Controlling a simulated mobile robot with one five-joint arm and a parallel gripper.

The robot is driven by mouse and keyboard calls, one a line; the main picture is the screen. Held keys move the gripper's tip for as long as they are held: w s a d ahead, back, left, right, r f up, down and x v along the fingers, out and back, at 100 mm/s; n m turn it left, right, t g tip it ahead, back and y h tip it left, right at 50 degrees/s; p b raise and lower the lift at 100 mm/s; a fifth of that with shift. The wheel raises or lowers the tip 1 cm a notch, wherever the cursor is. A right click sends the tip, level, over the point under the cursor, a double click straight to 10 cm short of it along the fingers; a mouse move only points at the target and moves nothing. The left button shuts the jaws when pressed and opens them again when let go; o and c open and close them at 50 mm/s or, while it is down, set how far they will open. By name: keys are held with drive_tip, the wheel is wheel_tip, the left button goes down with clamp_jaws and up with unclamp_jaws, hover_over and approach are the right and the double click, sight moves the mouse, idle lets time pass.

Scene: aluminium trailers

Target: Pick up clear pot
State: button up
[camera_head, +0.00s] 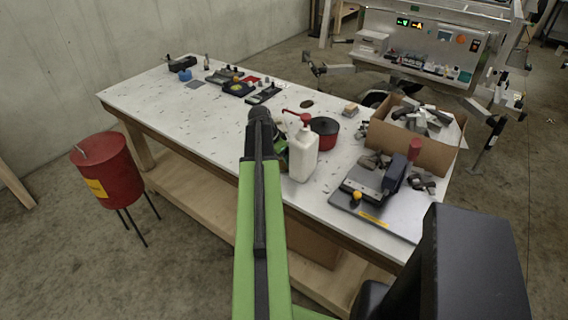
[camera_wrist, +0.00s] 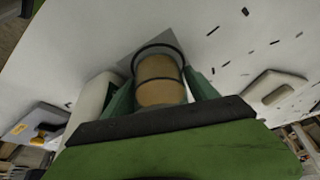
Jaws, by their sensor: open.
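A clear-looking round pot (camera_wrist: 158,82) with a tan body and dark rings shows in the wrist view. It stands between the two green fingers of my gripper (camera_wrist: 162,92). The fingers are open, one on each side of it; I cannot tell whether they touch it. In the head view my gripper (camera_head: 264,135) is over the near edge of the white table, left of the white bottle. My own arm hides the pot there.
A white bottle with a red pump (camera_head: 303,152) stands close to the right of my gripper. Behind it is a red and black pot (camera_head: 325,131). A cardboard box (camera_head: 390,139) and a grey device (camera_head: 372,187) are further right. The table's left middle (camera_head: 185,112) is clear.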

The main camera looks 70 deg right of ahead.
drive_tip(key=c, duration=1.3)
drive_tip(key=shift+r+p, duration=0.3)
drive_tip(key=shift+p, duration=0.15)
wheel_tip(320, 180, up, 7)
drive_tip(key=p, duration=0.7)
drive_tip(key=shift+w+r, duration=0.1)
drive_tip(key=shift+w, duration=0.05)
drive_tip(key=w+d, duration=0.2)
drive_tip(key=w, duration=0.7)
drive_tip(key=w+d, duration=0.3)
drive_tip(key=w, duration=0.7)
drive_tip(key=shift+f+b, duration=0.3)
drive_tip(key=shift+f, duration=0.1)
